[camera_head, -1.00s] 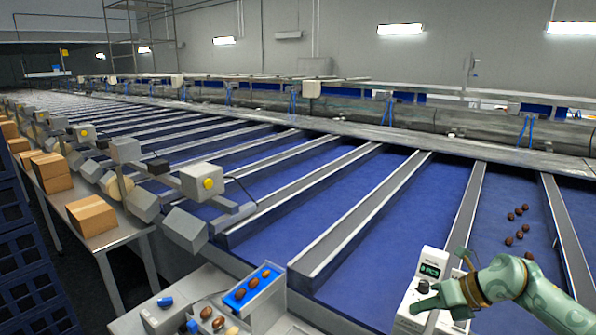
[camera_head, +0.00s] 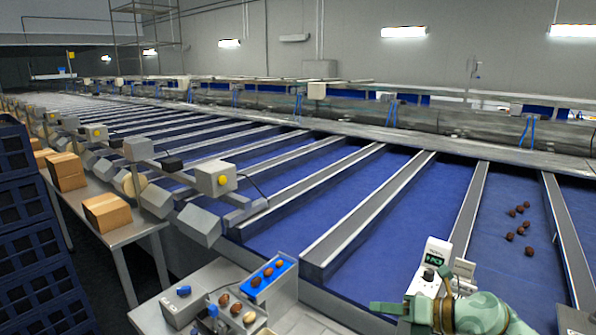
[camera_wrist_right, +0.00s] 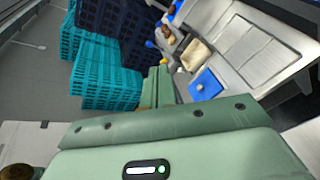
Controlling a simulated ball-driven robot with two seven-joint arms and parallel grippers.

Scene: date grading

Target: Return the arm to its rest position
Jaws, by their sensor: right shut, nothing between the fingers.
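My right gripper (camera_head: 384,308) shows in the camera_head view at the lower right, its green fingers pointing left and shut with nothing between them. It is in front of the lower part of a white meter (camera_head: 437,252) with a small green display. In the right wrist view my gripper's fingers (camera_wrist_right: 155,88) show as a narrow green shape, with the sorting bench beyond them. My left gripper is not in view.
A blue tray (camera_head: 284,277) with several dates stands on the bench, left of my gripper. More dates lie on the blue belt (camera_head: 500,262) at the right. Dark blue crates (camera_head: 28,205) stand at the left; teal crates (camera_wrist_right: 108,88) show in the wrist view.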

